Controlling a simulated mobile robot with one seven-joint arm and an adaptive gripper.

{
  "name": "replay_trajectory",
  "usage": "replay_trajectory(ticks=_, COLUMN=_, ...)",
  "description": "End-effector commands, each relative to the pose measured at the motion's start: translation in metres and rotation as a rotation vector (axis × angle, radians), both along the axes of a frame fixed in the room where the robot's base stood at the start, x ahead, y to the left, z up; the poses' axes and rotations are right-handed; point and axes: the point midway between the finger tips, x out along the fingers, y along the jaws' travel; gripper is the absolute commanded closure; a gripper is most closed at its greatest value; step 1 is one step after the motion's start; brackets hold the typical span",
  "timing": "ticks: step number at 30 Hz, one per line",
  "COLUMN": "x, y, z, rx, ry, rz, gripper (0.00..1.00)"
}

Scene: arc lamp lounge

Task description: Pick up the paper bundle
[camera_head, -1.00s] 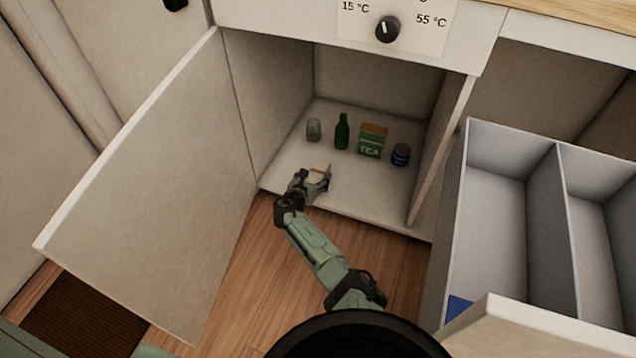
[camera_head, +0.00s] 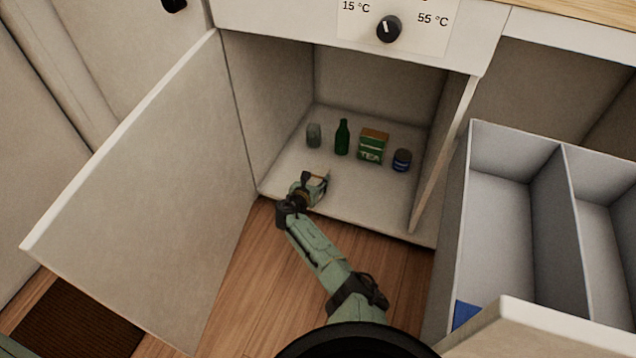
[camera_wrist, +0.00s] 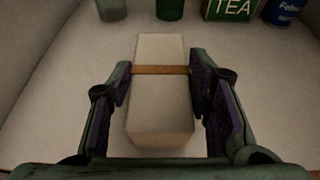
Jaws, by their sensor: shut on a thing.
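The paper bundle (camera_wrist: 160,106) is a pale, upright-edged block with a tan band around it, seen in the wrist view between my fingers. My gripper (camera_wrist: 160,98) is shut on it, with one dark-padded finger at each side. In the head view my gripper (camera_head: 315,185) is inside the open cabinet, near its front left, and mostly hides the bundle. I cannot tell whether the bundle is touching the cabinet floor.
Behind my gripper on the cabinet floor (camera_head: 360,198) stand a glass (camera_head: 314,135), a green bottle (camera_head: 342,138), a TEA box (camera_head: 372,147) and a blue tin (camera_head: 402,160). The open door (camera_head: 140,190) is at left, an open drawer (camera_head: 497,230) at right.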

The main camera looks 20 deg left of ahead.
Motion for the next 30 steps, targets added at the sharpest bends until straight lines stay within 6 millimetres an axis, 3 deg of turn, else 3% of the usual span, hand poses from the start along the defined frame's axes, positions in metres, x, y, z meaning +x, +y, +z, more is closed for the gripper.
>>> replay_trajectory(ticks=11, x=0.0, y=0.0, z=0.0, rx=0.0, ry=0.0, rz=0.0, gripper=0.89)
replay_trajectory(ticks=23, x=0.0, y=0.0, z=0.007, rx=0.0, ry=-0.001, rz=0.0, gripper=0.89)
replay_trajectory(ticks=30, x=0.0, y=0.0, z=0.035, rx=0.0, ry=-0.002, rz=0.0, gripper=0.89)
